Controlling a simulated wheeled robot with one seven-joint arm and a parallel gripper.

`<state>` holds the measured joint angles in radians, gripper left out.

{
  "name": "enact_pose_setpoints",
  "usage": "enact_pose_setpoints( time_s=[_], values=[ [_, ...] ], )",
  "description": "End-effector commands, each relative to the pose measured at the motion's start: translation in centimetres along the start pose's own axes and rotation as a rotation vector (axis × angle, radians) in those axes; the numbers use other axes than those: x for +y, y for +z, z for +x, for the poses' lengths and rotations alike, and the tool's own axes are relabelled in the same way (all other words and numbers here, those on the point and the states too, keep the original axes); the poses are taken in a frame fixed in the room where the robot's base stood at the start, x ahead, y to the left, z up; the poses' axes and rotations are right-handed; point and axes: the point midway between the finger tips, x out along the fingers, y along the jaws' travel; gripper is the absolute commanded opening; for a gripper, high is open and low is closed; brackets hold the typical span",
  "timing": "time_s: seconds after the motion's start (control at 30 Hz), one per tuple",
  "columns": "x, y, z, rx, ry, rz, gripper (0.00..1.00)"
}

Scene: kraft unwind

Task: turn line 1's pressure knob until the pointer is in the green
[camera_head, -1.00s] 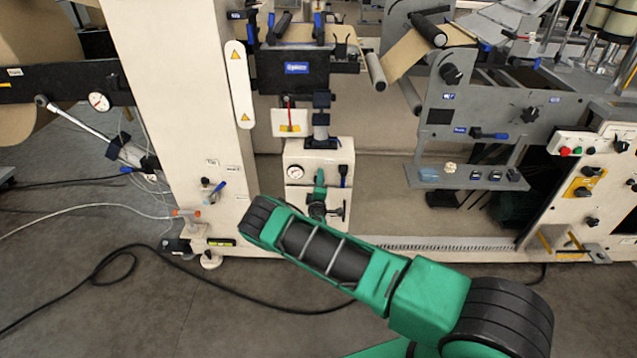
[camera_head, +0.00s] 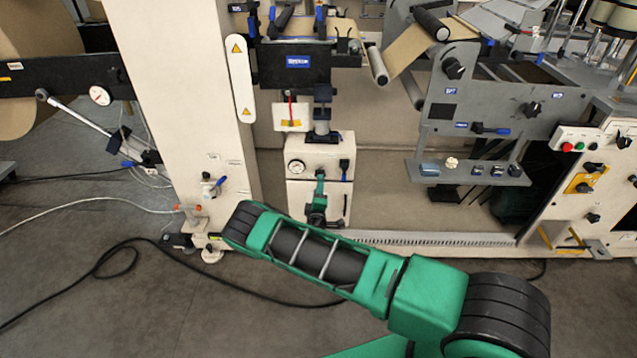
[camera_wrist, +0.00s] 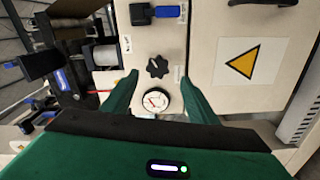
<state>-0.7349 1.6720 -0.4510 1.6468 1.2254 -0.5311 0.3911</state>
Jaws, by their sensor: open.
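The black lobed pressure knob (camera_wrist: 157,67) is on a cream panel in the wrist view. A round white gauge (camera_wrist: 155,100) sits just below it there; its pointer is too small to read against any green band. The gauge also shows in the head view (camera_head: 296,167), on the small cream cabinet. My gripper (camera_wrist: 158,80) is open and empty. Its green fingers stand apart on either side of the gauge, tips near the knob's level; contact cannot be told. In the head view my gripper (camera_head: 319,184) is in front of the cabinet and hides the knob.
A black block (camera_wrist: 141,14) and a blue part (camera_wrist: 169,11) lie beyond the knob in the wrist view. A yellow warning sign (camera_wrist: 243,64) is on the panel to the right. A cream machine column (camera_head: 180,100) stands left of the cabinet. A black cable (camera_head: 200,285) lies on the floor.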

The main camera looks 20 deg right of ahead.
Motion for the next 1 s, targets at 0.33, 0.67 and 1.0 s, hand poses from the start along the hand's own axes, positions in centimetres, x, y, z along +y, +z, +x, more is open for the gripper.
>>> enact_pose_setpoints(
  time_s=[0.33,0.67,1.0],
  values=[
    [-0.1,-0.1,-3.0,0.001,-0.001,-0.001,0.53],
    [-0.1,-0.1,-3.0,0.001,-0.001,0.000,0.53],
    [3.4,2.0,-1.6,-0.108,0.019,0.054,0.53]
  ],
)
